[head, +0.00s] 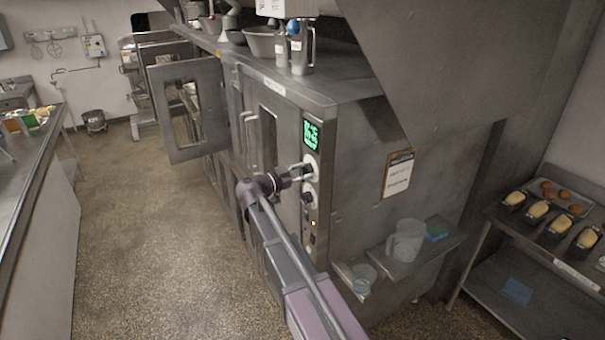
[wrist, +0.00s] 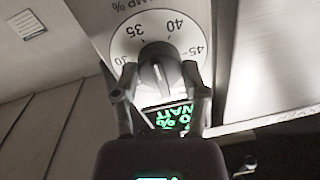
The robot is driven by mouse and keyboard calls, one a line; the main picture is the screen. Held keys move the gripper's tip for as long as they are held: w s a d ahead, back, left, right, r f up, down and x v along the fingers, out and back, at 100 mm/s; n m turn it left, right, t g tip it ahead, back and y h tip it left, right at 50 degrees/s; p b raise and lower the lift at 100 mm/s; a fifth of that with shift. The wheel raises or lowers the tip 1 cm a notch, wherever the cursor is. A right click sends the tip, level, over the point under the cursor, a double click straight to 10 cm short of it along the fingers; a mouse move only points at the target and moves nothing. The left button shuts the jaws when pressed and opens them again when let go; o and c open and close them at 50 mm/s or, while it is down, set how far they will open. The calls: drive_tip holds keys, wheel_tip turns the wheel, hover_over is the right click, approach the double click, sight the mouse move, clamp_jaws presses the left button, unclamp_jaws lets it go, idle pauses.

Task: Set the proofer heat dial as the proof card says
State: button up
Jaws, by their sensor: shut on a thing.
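My gripper (head: 300,172) is at the upper of two round dials (head: 311,168) on the proofer's control strip. In the wrist view, my gripper (wrist: 160,92) has a finger on each side of this dial's dark knob (wrist: 158,72) and is shut on it. Its white scale shows 30, 35, 40 and 45, with a partly cut label ending in "MP %". The knob's pale mark seems to point between 35 and 40. The lower dial (head: 307,197) is free; its label is too small to read. A clipboard card (head: 398,174) hangs on the side panel, its writing unreadable.
A green-lit display (head: 312,134) sits above the dials; its text is unclear. A shelf below the card holds a clear jug (head: 405,240). A proofer door (head: 188,108) stands open at the back left.

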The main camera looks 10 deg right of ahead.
drive_tip(key=m, duration=0.6)
drive_tip(key=shift+m+h+b, duration=0.3)
drive_tip(key=shift+m+b, duration=0.05)
drive_tip(key=shift+m, duration=0.05)
drive_tip(key=o, duration=1.2)
drive_tip(key=shift+d+f, duration=0.1)
drive_tip(key=shift+c, duration=0.2)
drive_tip(key=shift+n, duration=0.3)
